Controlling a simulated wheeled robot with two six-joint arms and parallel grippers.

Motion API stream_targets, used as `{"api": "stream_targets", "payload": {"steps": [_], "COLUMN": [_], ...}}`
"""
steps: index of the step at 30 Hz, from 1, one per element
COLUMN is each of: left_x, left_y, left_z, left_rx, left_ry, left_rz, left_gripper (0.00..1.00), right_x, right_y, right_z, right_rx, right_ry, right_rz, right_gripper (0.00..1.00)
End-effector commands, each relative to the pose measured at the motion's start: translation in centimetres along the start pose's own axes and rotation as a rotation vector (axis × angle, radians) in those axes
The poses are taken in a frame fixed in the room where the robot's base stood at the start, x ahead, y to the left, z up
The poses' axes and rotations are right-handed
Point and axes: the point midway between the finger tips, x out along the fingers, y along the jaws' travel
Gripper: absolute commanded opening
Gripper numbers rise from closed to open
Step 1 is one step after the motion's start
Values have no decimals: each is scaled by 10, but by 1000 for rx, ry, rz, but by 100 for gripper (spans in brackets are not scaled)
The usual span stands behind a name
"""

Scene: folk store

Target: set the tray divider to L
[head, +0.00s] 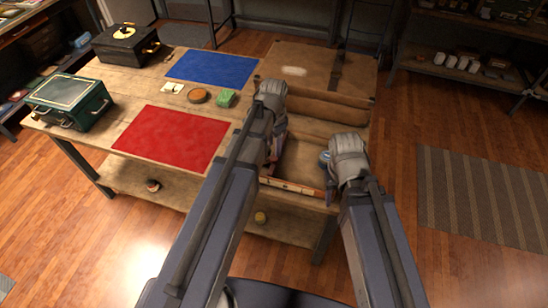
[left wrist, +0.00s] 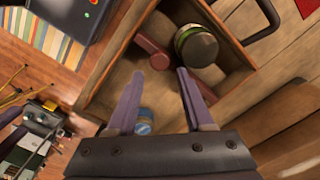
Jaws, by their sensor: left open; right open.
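The wooden tray (head: 290,188) is at the right end of the table, with its compartments partly hidden by my arms. A crosswise wooden wall (head: 318,108), possibly the divider, shows beyond my grippers; I cannot read an L mark. My left gripper (left wrist: 160,74) is open over the tray; its wrist shows in the head view (head: 270,95). Between and beyond its fingers the left wrist view shows a dark red piece (left wrist: 151,52), a green-banded jar (left wrist: 196,46) and a blue-topped item (left wrist: 144,122). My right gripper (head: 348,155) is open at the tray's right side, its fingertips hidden.
A red mat (head: 172,138) and a blue mat (head: 212,67) lie left of the tray. A green case (head: 68,101) and a black case (head: 125,44) stand further left.

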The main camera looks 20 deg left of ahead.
Motion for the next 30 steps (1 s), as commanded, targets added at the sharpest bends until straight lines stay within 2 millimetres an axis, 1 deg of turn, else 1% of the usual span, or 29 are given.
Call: {"api": "stream_targets", "payload": {"steps": [1,6,10,15,23,30], "left_x": [13,35,49,57,56,56], "left_y": [0,0,0,0,0,0], "left_z": [0,0,0,0,0,0], "left_rx": [0,0,0,0,0,0], "left_ry": [0,0,0,0,0,0], "left_rz": [0,0,0,0,0,0], "left_gripper": [52,52,52,52,52,26], "right_x": [13,35,49,56,55,55], "right_y": [-1,-3,-5,-5,-5,-5], "right_z": [-1,-2,-3,-3,-3,-3], "right_rx": [0,0,0,0,0,0], "right_ry": [0,0,0,0,0,0], "right_rz": [0,0,0,0,0,0], "right_gripper": [50,50,50,50,50,50]}}
